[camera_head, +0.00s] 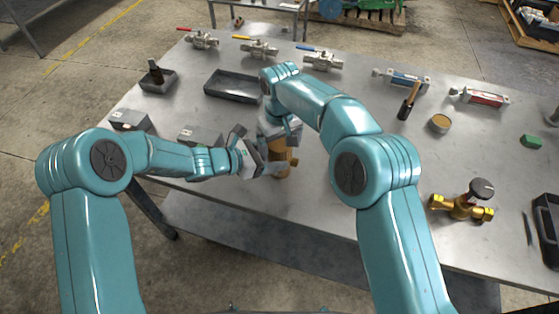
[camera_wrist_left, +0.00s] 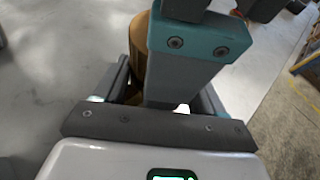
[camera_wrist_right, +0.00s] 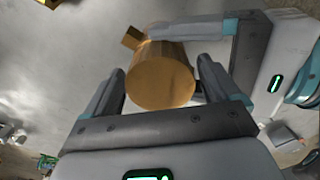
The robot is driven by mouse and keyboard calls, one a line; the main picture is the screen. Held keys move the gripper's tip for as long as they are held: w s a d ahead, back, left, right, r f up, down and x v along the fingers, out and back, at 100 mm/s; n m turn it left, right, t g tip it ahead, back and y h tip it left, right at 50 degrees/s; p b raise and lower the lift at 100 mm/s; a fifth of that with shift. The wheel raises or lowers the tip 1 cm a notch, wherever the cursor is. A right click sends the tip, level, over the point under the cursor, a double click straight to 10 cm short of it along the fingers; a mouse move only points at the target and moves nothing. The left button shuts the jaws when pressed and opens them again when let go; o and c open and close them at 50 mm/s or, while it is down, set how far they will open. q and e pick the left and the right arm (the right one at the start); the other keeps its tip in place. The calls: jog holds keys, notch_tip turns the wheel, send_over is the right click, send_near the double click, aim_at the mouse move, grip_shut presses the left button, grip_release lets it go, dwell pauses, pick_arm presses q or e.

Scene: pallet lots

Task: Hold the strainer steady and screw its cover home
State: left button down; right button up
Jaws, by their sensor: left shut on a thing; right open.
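The brass strainer (camera_head: 284,158) is at the near left part of the bench, mostly hidden by my grippers in the head view. My left gripper (camera_head: 268,169) is shut on it from the left. In the right wrist view the strainer (camera_wrist_right: 160,85) shows a round end and a short side stub at upper left. My right gripper (camera_wrist_right: 160,76) is open, with one finger on each side of that round end. The strainer also shows partly in the left wrist view (camera_wrist_left: 138,45), behind my right gripper. I cannot tell the cover apart from the body.
A dark tray (camera_head: 232,86) lies behind my grippers, and a small bin (camera_head: 158,80) stands left of it. Several valves line the back edge. A brass valve with a dark knob (camera_head: 465,205) and a round tan-topped tin (camera_head: 440,123) stand to the right.

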jog(key=c, duration=1)
jog(key=m, duration=0.3)
jog(key=shift+c, duration=0.2)
jog(key=o, duration=1.2)
jog(key=shift+c, duration=0.2)
jog(key=shift+r, duration=0.1)
